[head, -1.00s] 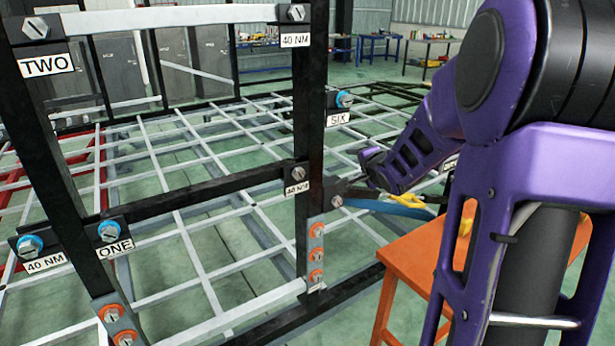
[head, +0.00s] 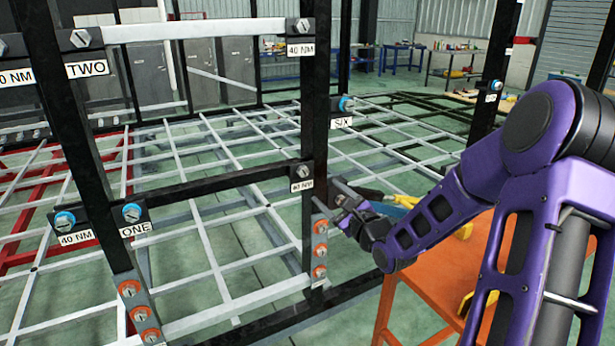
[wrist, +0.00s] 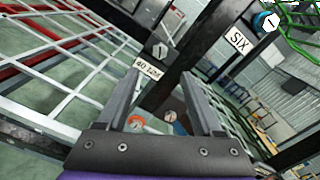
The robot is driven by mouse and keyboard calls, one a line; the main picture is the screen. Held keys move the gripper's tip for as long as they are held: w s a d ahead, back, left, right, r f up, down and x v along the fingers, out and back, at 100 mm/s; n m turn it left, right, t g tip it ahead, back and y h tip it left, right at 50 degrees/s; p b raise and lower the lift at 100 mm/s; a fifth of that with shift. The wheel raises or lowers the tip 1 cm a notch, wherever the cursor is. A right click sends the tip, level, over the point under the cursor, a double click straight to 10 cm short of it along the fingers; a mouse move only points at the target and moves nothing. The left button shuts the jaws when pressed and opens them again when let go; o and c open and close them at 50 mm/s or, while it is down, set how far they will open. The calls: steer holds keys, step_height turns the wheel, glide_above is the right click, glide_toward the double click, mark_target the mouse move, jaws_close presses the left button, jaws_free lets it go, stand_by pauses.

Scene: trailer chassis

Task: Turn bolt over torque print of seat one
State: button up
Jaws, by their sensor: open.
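The label ONE (head: 135,228) hangs on the left black post under a blue-ringed bolt (head: 131,212). To its left, a second blue-ringed bolt (head: 64,219) sits over a print that reads 40 NM (head: 76,238). My gripper (head: 328,197) is open and empty beside the middle post, right of these bolts. Close to it is a plain grey bolt (head: 303,171) over a small torque print (head: 302,185). In the wrist view this bolt (wrist: 158,50) and its print (wrist: 147,69) show beyond my spread fingers, apart from them.
Orange-ringed bolts (head: 320,251) line the middle post below my gripper; more (head: 139,313) are on the left post. An orange table (head: 430,275) with tools stands at right. The labels TWO (head: 87,69) and SIX (head: 342,122) mark other places. Grey lattice bars fill the frame behind.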

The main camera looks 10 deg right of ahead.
mark_target(304, 172)
steer(key=x, duration=1.2)
jaws_close()
